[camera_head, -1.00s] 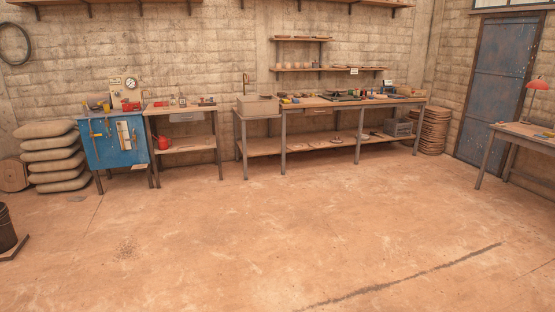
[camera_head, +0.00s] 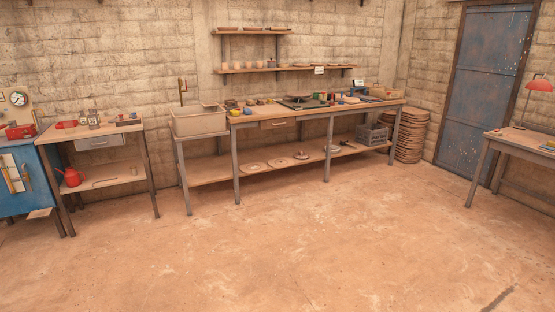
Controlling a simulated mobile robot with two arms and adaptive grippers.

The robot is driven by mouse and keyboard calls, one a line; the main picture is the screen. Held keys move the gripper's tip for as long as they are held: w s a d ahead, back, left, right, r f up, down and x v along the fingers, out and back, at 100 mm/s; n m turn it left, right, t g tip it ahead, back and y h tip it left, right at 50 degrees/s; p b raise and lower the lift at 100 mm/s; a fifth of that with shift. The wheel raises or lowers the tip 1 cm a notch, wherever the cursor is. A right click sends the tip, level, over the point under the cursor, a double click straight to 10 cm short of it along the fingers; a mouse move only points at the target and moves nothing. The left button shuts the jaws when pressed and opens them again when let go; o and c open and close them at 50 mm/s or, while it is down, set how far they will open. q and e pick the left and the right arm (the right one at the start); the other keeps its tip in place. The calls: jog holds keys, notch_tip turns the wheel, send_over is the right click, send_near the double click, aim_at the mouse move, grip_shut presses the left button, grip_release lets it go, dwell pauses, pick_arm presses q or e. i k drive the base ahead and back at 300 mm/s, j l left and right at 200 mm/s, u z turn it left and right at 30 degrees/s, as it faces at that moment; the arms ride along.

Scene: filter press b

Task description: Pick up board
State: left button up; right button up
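No single board stands out clearly in the head view. A pile of round, flat, brown boards (camera_head: 410,136) stands on the floor at the right end of the long workbench (camera_head: 222,170). Several flat round discs (camera_head: 277,163) lie on that bench's lower shelf. The bench top holds many small items, too small to tell apart, around a dark flat piece (camera_head: 303,103). Neither of my grippers shows in the view.
A small table (camera_head: 107,182) with a red watering can (camera_head: 71,177) and a blue cabinet (camera_head: 22,196) stand at left. A desk (camera_head: 520,143) with a red lamp (camera_head: 540,85) stands at right, near a blue door (camera_head: 487,90). The floor between is clear.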

aim_at(253, 168)
jog(key=i, duration=2.15)
jog(key=i+u, duration=0.1)
jog(key=i, duration=0.95)
jog(key=i+l, duration=0.15)
jog(key=i, duration=0.95)
jog(key=i+l, duration=0.15)
jog(key=i, duration=0.9)
